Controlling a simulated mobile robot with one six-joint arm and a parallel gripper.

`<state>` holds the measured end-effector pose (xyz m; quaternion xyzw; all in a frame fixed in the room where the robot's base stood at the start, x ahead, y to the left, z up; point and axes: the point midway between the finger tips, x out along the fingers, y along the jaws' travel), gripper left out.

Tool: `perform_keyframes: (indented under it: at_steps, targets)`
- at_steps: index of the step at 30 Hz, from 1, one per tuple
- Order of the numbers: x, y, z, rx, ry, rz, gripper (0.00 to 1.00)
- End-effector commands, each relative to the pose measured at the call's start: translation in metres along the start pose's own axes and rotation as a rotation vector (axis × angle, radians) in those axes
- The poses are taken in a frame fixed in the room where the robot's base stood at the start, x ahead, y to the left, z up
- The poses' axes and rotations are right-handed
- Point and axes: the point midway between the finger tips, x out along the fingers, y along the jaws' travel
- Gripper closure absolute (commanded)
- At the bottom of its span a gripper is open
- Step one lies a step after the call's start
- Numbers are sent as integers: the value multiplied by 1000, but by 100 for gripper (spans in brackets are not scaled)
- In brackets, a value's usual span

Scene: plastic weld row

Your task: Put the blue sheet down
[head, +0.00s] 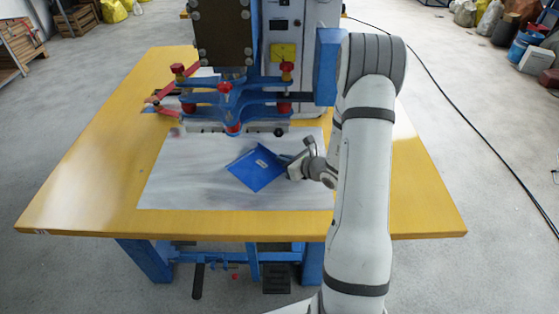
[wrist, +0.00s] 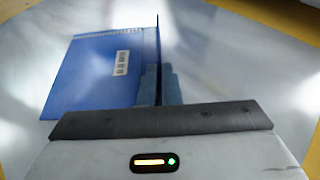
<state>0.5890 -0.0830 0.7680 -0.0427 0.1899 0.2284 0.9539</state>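The blue sheet (head: 252,173) is a flat, roughly square piece with a small white label. It is over the grey metal plate (head: 185,180) on the table, in front of the welding machine. My gripper (head: 293,168) is at its right side. In the wrist view, the blue sheet (wrist: 90,80) extends left from my gripper (wrist: 160,85), whose two fingers are close together on its right edge. I cannot tell whether the sheet touches the plate or hangs slightly above it.
The welding machine (head: 280,45) stands behind, with blue clamp arms (head: 235,98) and red knobs over the plate's back edge. The yellow table (head: 85,175) is clear at left and front. Bare plate lies left of the sheet.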

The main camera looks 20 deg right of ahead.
Motion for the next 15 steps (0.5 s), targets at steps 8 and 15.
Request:
perform_keyframes:
  at_steps: [8, 15]
  targets:
    - [1, 0, -2, 0, 0, 1, 93]
    - [1, 1, -2, 0, 1, 1, 74]
